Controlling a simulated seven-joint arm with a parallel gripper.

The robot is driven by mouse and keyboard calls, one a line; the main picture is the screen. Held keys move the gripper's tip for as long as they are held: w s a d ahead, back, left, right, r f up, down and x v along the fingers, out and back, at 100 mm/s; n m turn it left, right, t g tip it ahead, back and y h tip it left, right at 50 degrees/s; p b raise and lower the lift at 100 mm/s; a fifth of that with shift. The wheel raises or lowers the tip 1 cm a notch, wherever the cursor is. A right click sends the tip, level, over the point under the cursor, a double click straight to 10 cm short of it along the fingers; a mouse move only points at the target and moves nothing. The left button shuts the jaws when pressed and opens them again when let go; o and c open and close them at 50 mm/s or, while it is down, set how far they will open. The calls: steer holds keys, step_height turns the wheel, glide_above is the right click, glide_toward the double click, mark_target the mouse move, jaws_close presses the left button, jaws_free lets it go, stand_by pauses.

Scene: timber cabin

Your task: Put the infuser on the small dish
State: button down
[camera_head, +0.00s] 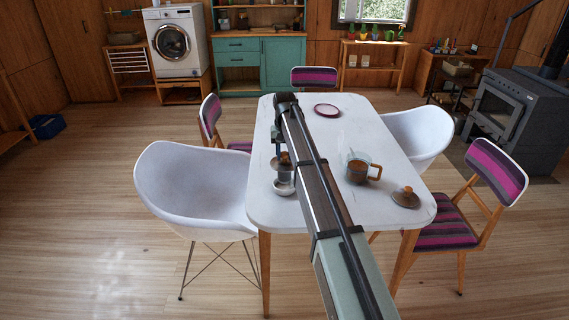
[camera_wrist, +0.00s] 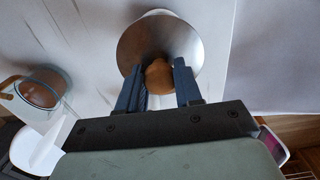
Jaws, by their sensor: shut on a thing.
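The infuser (camera_head: 283,177) has a wide, shiny metal top with a round wooden knob. In the wrist view the metal top (camera_wrist: 135,47) fills the upper middle, and my gripper (camera_wrist: 160,78) is shut on the wooden knob between two dark blue fingers. My gripper (camera_head: 283,160) is upright over the table's left side in the head view. The small white dish (camera_head: 284,190) lies directly beneath the infuser. A bit of its white edge shows past the metal top in the wrist view (camera_wrist: 157,12). I cannot tell whether the infuser touches the dish.
A glass mug (camera_head: 358,168) with brown contents stands to the right of my arm on the white table (camera_head: 378,133). A brown knobbed lid (camera_head: 406,198) lies near the front right corner. A dark pink plate (camera_head: 327,110) lies farther back. Chairs surround the table.

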mark_target(285, 162)
steer(key=shift+f, duration=2)
steer(key=c, duration=0.8)
jaws_free()
steer(key=shift+o, duration=0.2)
step_height(285, 162, up, 12)
steer(key=shift+r, duration=0.15)
